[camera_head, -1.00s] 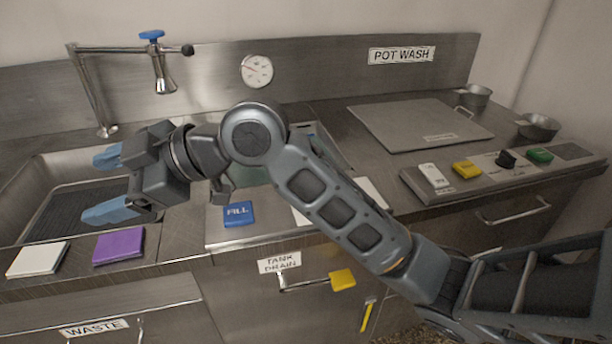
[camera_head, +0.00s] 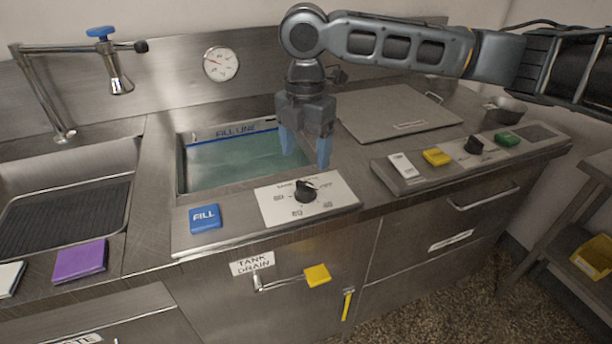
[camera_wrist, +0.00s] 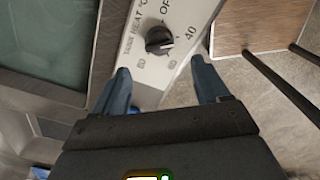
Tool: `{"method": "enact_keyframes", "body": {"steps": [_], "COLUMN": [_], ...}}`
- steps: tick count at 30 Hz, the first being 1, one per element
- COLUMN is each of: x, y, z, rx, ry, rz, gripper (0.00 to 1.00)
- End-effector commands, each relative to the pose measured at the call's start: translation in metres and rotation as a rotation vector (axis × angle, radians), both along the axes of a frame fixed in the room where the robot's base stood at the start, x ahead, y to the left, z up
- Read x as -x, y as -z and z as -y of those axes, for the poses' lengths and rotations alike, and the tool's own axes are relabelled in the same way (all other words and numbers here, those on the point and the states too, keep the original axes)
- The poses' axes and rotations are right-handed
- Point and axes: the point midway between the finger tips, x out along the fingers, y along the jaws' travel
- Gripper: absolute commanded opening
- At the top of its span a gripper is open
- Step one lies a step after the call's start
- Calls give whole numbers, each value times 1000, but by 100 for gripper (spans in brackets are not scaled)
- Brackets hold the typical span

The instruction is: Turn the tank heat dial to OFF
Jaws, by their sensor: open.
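The tank heat dial (camera_head: 305,191) is a black knob on a white plate (camera_head: 337,198) at the front edge of the tank. In the wrist view the dial (camera_wrist: 158,40) shows beyond my fingertips, with "TANK HEAT", "OFF" and "40" legible around it. I cannot tell surely which mark its pointer faces. My gripper (camera_head: 305,160) points down with its blue fingers apart and empty, above and just behind the dial. In the wrist view my gripper (camera_wrist: 160,68) spans the plate, and the knob lies between the fingers' lines, apart from them.
A blue FILL button (camera_head: 205,217) sits left of the dial. A raised panel (camera_head: 400,184) with a yellow button (camera_head: 437,157) and another black knob (camera_head: 473,145) stands right. A yellow drain handle (camera_head: 317,275) juts out below.

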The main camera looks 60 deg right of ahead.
Motion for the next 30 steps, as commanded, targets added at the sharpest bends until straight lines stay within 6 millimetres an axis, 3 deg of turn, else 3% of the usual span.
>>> {"method": "enact_keyframes", "body": {"steps": [15,27,30], "x": [0,0,0], "y": [67,76,76], "z": [-1,-1,-1], "rx": [-1,-1,-1], "ry": [1,0,0], "rz": [0,2,2], "gripper": [74,74,65]}}
